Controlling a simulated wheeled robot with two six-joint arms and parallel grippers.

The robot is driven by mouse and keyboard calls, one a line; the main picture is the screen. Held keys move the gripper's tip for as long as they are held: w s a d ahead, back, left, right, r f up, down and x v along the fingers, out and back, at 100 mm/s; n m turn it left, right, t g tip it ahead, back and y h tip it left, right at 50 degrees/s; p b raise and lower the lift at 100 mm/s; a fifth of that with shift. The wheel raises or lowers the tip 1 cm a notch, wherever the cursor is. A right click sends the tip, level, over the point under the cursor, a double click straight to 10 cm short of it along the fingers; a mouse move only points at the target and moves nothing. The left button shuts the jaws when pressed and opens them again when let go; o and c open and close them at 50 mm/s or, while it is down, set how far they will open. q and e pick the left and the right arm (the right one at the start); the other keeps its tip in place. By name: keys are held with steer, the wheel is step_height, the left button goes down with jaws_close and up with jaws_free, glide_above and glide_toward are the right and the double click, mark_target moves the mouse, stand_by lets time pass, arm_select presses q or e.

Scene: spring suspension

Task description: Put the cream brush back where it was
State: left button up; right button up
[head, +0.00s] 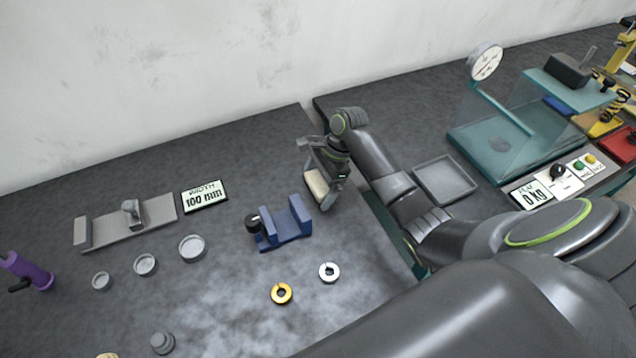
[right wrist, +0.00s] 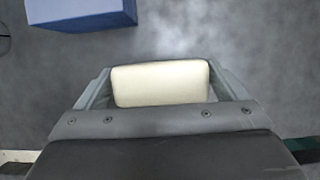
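The cream brush (head: 316,183) is between the fingers of my right gripper (head: 325,188), just behind and to the right of the blue vise-like block. The right wrist view shows the brush as a pale cream block (right wrist: 161,83) with a finger against each end. My right gripper (right wrist: 161,88) is shut on it, pointing down at the dark bench. I cannot tell whether the brush touches the bench. My left gripper is not in view.
The blue block (head: 285,224) with a black knob stands close by. A gold ring (head: 281,293) and a silver ring (head: 329,272) lie in front. A width display (head: 204,196) and grey slide gauge (head: 130,222) are left.

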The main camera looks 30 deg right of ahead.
steer(key=shift+o, duration=0.6)
steer(key=shift+r, duration=0.1)
steer(key=b+v, duration=0.1)
steer(key=v, duration=1.1)
steer(key=shift+r, duration=0.1)
